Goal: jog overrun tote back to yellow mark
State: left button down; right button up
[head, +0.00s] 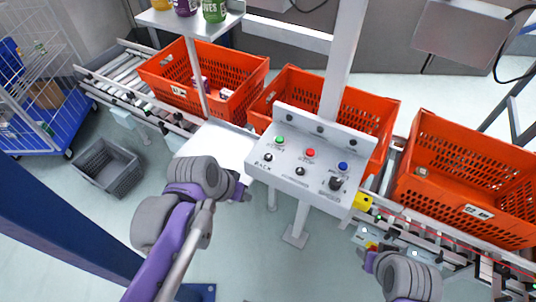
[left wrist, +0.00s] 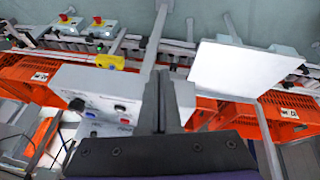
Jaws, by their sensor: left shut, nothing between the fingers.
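Three orange totes stand along the roller conveyor: a left tote (head: 160,72), a middle tote (head: 375,122) partly hidden behind the control panel, and a right tote (head: 425,190). The grey control panel (head: 290,180) has green (head: 280,140), red (head: 310,153) and blue (head: 343,166) buttons and black knobs. A yellow piece (head: 362,201) is beside the conveyor at the panel's right edge; I cannot tell whether it is the mark. My left gripper (head: 242,190) is shut and empty, left of the panel's front edge. My right gripper (head: 368,256) is low at the right, its fingers unclear.
A post (head: 345,60) rises behind the panel. A shelf with cans (head: 214,10) stands above the left tote. A grey crate (head: 108,168) lies on the floor, and a blue cart (head: 50,130) stands at the far left. A white plate (head: 215,150) is left of the panel.

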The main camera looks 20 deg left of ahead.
pick_arm(q)
jog(key=w+d+r+m+h, duration=0.1)
jog(key=w+r+h, duration=0.4)
jog(key=w+r, duration=0.6)
jog(key=w+m, duration=0.1)
jog(key=w, duration=0.2)
jog(key=shift+d+m+h+p, duration=0.2)
jog(key=shift+m+h+p, duration=0.1)
jog(key=shift+h+p, duration=0.1)
pick_arm(e)
jog(key=shift+w+r, duration=0.35)
jog(key=shift+r, duration=0.25)
pick_arm(q)
jog(key=shift+f, duration=0.1)
jog(key=b, duration=0.5)
send_over(264, 158)
notch_tip(264, 158, down, 8)
jog(key=shift+s+d+r, duration=0.1)
jog(key=shift+r, duration=0.1)
jog(key=shift+f, duration=0.55)
pick_arm(e)
notch_tip(264, 158, down, 7)
jog(key=s, duration=0.2)
pick_arm(q)
jog(key=shift+f+b, duration=0.1)
jog(key=shift+b, duration=0.2)
jog(key=shift+f, duration=0.3)
pick_arm(e)
jog(key=shift+s+f, duration=0.1)
